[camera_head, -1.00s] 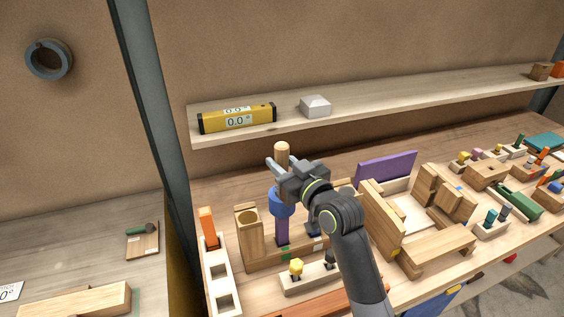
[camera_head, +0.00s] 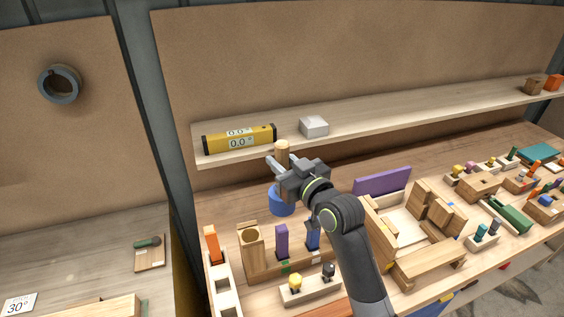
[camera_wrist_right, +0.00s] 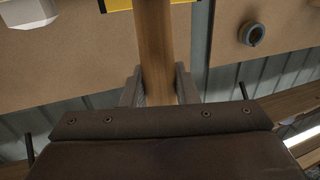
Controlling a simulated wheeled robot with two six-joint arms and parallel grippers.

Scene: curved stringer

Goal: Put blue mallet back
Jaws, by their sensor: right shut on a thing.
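The blue mallet has a blue cylindrical head (camera_head: 282,201) and a wooden handle (camera_head: 282,152) that points up. My right gripper (camera_head: 280,168) is shut on the handle, and the head hangs below it. The handle also stands between the fingers in the right wrist view (camera_wrist_right: 154,60). The head appears behind the wooden rack (camera_head: 262,267) on the workbench; whether it touches the bench I cannot tell. The rack holds a wooden block with a round hole (camera_head: 251,243), a purple piece (camera_head: 282,241) and a blue piece (camera_head: 313,236). My left gripper is not in view.
A shelf (camera_head: 370,112) behind carries a yellow level (camera_head: 240,139) and a white box (camera_head: 314,126). A light block with yellow and dark pegs (camera_head: 310,289) is in front of the rack. Wooden assemblies (camera_head: 420,230) crowd the right. A grey post (camera_head: 160,130) stands at left.

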